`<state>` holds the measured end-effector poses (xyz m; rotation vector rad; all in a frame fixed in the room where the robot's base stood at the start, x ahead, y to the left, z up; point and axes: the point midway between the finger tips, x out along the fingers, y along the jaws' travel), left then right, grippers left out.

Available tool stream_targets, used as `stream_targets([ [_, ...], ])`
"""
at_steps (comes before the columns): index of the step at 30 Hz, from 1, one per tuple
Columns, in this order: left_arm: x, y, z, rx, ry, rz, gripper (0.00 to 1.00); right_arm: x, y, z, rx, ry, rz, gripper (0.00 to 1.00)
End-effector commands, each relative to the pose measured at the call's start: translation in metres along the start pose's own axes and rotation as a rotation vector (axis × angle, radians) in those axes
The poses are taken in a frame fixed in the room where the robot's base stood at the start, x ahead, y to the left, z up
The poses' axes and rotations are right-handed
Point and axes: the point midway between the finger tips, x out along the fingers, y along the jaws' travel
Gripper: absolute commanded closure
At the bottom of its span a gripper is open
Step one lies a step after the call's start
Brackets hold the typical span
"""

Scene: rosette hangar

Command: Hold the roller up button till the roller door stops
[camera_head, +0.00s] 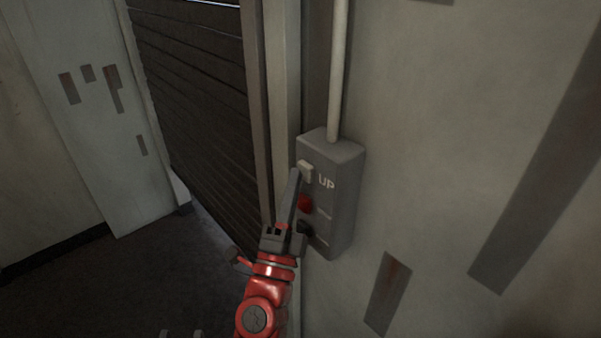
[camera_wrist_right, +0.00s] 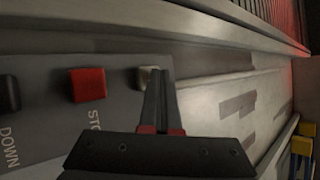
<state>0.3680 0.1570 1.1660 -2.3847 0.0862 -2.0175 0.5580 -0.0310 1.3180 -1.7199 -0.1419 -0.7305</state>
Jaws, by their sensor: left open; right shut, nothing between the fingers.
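A grey control box (camera_head: 340,200) is fixed to the wall. Its pale up button (camera_head: 306,170) is at the top beside the word UP. My right gripper (camera_head: 295,174) is shut and empty, its fingertips at the up button. In the right wrist view the fingertips (camera_wrist_right: 155,75) overlap the pale button (camera_wrist_right: 146,78); I cannot tell if it is pressed in. The dark slatted roller door (camera_head: 200,90) fills the opening to the left. Only the fingertips of my left gripper (camera_head: 182,334) show, apart, at the bottom edge.
Below UP are a red stop button (camera_head: 305,204) and a dark down button (camera_wrist_right: 9,94). A conduit (camera_head: 338,70) rises from the box. A door frame post (camera_head: 284,80) stands close to the box's left. The dark floor (camera_head: 110,280) at lower left is clear.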

Motion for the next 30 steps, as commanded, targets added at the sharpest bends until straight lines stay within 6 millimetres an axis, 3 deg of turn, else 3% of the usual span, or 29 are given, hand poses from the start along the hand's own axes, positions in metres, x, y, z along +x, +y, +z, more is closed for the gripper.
stream_targets([
  [30,0.0036,-0.0002,-0.0007,0.000,0.000,0.000,0.50,-0.0083,-0.0067,0.0068,0.001,-0.002,0.000,1.00],
])
